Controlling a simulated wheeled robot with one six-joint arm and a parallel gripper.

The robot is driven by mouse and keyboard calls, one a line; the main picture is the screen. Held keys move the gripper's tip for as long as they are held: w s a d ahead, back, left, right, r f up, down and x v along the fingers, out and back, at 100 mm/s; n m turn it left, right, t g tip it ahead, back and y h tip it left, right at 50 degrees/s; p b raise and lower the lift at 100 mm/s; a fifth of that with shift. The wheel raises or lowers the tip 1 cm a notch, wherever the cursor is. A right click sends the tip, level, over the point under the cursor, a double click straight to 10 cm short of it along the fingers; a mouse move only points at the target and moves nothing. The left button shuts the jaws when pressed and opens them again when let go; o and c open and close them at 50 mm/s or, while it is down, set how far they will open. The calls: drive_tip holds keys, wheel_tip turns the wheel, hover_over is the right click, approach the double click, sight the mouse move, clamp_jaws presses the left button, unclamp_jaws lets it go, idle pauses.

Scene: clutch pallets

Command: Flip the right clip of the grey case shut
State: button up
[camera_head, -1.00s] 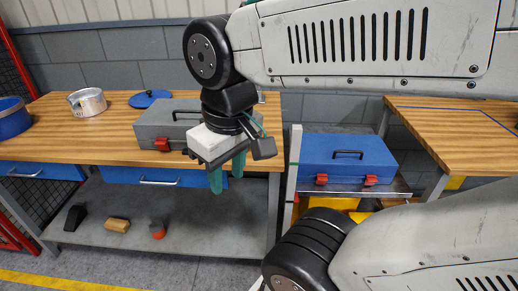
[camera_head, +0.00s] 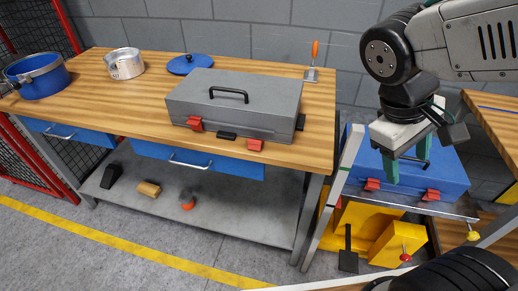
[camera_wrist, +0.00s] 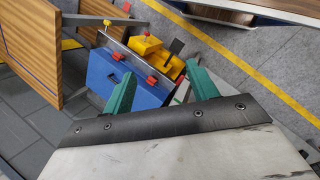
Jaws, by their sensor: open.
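The grey case (camera_head: 236,102) stands on the wooden workbench with its lid down and a black handle on top. Two red clips show on its front, the left clip (camera_head: 195,124) and the right clip (camera_head: 255,145). I cannot tell from here how far each clip is turned. My gripper (camera_head: 405,168) is to the right of the bench, above and in front of the blue case (camera_head: 438,178), well apart from the grey case. Its green fingers are spread and empty, and they also show in the wrist view (camera_wrist: 160,92). The grey case is not in the wrist view.
The workbench (camera_head: 150,105) also holds a blue pot (camera_head: 38,78), a metal pot (camera_head: 124,64), a blue lid (camera_head: 190,64) and an orange-handled tool (camera_head: 313,62). A pale upright post (camera_head: 343,185) stands between bench and blue case. Yellow blocks (camera_head: 398,243) sit low at right.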

drive_tip(key=w+a+f+n+t+h, duration=0.1)
drive_tip(key=w+a+f+n+h, duration=0.15)
drive_tip(key=w+n+h, duration=0.4)
drive_tip(key=n+t+y, duration=0.5)
drive_tip(key=n+t, duration=1.2)
drive_tip(key=n, duration=0.4)
approach(254, 148)
drive_tip(key=w, duration=0.2)
drive_tip(key=x, duration=0.6)
drive_tip(key=shift+w+d+f, duration=0.1)
drive_tip(key=shift+w+d, duration=0.2)
drive_tip(key=shift+d, duration=0.1)
drive_tip(key=c, duration=1)
